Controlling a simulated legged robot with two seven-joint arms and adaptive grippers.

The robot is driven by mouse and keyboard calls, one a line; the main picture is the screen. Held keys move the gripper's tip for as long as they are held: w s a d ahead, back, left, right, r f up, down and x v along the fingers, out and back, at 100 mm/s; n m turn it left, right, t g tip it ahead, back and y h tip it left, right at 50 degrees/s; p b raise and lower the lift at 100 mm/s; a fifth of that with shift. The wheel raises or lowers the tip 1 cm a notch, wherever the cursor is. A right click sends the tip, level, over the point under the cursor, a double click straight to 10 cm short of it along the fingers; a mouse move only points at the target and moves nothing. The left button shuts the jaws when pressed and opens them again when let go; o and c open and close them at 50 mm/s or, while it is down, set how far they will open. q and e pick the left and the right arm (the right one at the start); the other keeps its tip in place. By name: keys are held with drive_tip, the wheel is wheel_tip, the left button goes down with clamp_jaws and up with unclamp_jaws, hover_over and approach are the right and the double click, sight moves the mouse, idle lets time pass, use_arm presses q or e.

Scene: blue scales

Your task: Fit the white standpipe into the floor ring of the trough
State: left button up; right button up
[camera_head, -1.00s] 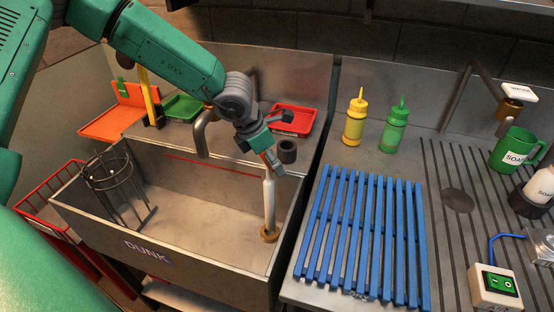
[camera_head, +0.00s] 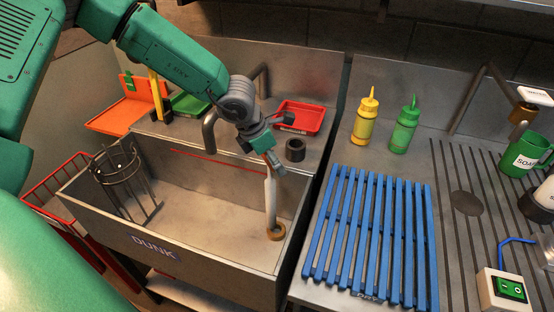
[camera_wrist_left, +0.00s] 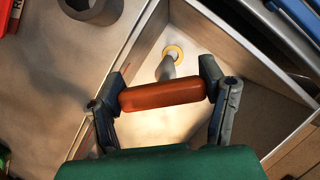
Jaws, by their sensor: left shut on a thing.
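My left gripper (camera_head: 270,163) is over the right end of the trough (camera_head: 195,225), shut on the white standpipe (camera_head: 271,200) at its top. In the left wrist view the fingers (camera_wrist_left: 163,93) close on an orange-brown grip piece (camera_wrist_left: 162,94), with the pale pipe (camera_wrist_left: 167,68) showing beyond it. The standpipe hangs nearly upright, its lower end at the brass-coloured floor ring (camera_head: 276,232). The ring also shows in the left wrist view (camera_wrist_left: 174,53). I cannot tell whether the pipe's end is inside the ring or just above it. My right gripper is not in view.
A round wire rack (camera_head: 122,180) stands in the trough's left end. A blue slatted rack (camera_head: 368,235) lies to the right. The trough's middle is clear.

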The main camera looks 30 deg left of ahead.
use_arm(q)
drive_tip(key=shift+a, duration=0.1)
drive_tip(key=shift+d+f+b, duration=0.3)
drive_tip(key=shift+d+f, duration=0.1)
drive_tip(key=shift+d, duration=0.2)
drive_tip(key=o, duration=1.5)
drive_tip(key=shift+a, duration=0.25)
drive_tip(key=shift+c, duration=0.2)
drive_tip(key=o, duration=0.4)
drive_tip(key=shift+a+f, duration=0.15)
drive_tip(key=shift+a, duration=0.05)
drive_tip(key=shift+c, duration=0.2)
drive_tip(key=shift+d, duration=0.25)
drive_tip(key=shift+s+d+r, duration=0.1)
drive_tip(key=shift+r, duration=0.25)
drive_tip(key=v, duration=0.4)
drive_tip(key=shift+r, duration=0.4)
drive_tip(key=v, duration=0.6)
drive_tip(key=shift+a+r, duration=0.2)
drive_tip(key=shift+a, duration=0.05)
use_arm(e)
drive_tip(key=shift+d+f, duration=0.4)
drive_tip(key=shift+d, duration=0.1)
